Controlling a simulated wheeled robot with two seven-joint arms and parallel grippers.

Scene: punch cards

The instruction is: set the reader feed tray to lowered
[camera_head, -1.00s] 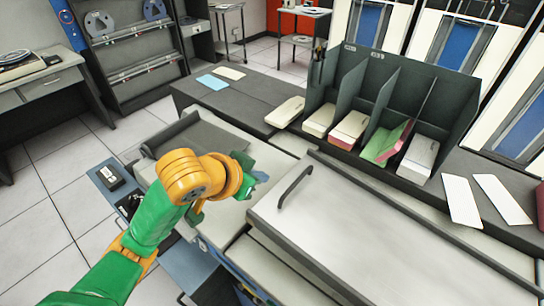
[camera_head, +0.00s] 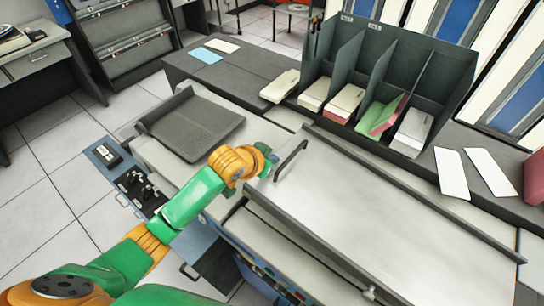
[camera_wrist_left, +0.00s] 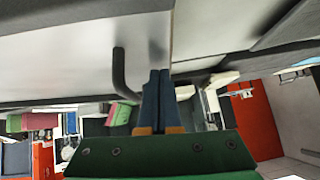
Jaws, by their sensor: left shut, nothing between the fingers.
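The card reader is the long machine in the middle. At its left end is a dark grey tray (camera_head: 195,128) with a raised far-left edge. To the right lies a broad pale panel (camera_head: 390,215) with a dark bar handle (camera_head: 290,160) near its left end. I cannot tell for certain which of these is the feed tray. My left gripper (camera_head: 271,161) is shut and empty, just left of the handle. In the left wrist view its blue fingers (camera_wrist_left: 160,76) are together, with the handle (camera_wrist_left: 120,72) beside them, apart in the picture. My right gripper is not in view.
A dark card rack (camera_head: 390,75) with several card stacks stands behind the machine. Loose cards (camera_head: 452,172) lie right of it, and a blue card (camera_head: 206,56) lies at the back left. A control panel (camera_head: 135,180) is on the near-left side. Floor (camera_head: 50,180) is clear at left.

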